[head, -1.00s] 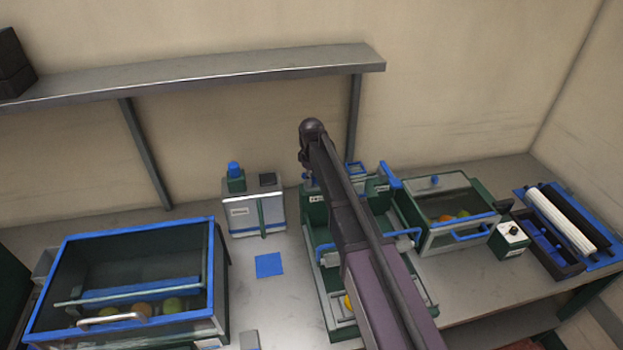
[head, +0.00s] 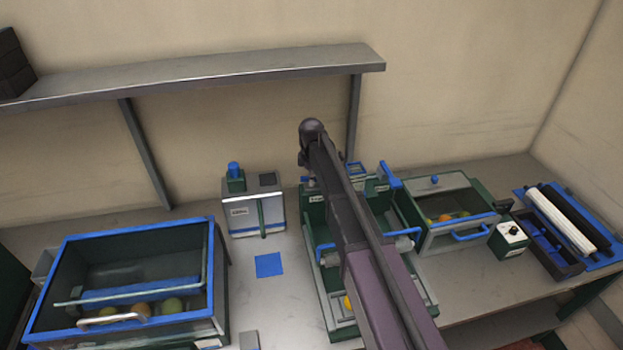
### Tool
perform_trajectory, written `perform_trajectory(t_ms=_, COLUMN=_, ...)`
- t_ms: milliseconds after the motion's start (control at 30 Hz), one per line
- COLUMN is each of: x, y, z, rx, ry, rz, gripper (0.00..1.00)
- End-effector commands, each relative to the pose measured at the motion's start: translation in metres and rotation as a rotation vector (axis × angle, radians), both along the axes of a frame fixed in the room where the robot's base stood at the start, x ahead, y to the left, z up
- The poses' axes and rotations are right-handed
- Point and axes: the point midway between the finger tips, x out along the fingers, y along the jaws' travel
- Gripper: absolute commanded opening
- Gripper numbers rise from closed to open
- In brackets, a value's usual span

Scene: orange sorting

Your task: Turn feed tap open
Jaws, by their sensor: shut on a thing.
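My arm reaches up across the middle of the head view, over a green-framed machine (head: 312,215). My gripper is not visible; the arm's dark upper joint and links cover the area below it. A blue lever (head: 390,175) stands tilted at the machine's back right, beside a small labelled green block. I cannot tell whether this lever is the feed tap or how far any tap is turned. A blue bar (head: 326,247) crosses the machine partly behind my arm. A bit of yellow fruit shows low in the machine beside my arm.
A blue-rimmed bin (head: 219,265) with several fruits stands at left. A grey box (head: 240,218) with a blue knob stands behind a blue mat (head: 268,265). A lidded fruit box (head: 428,240), a knob box (head: 510,240) and a roller unit (head: 565,218) stand right. A shelf (head: 200,82) runs above.

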Motion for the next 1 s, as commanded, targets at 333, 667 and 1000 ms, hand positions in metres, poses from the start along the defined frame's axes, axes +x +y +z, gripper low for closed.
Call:
perform_trajectory(t_ms=333, x=-0.001, y=-0.0008, z=-0.0003, rx=-0.002, ry=0.003, rz=0.181, gripper=0.0)
perform_trajectory(t_ms=667, x=-0.0012, y=-0.0008, z=-0.0004, rx=-0.002, ry=0.003, rz=0.213, gripper=0.0)
perform_trajectory(t_ms=1000, x=-0.0008, y=-0.0013, z=-0.0003, rx=-0.001, ry=0.002, rz=0.21, gripper=0.57)
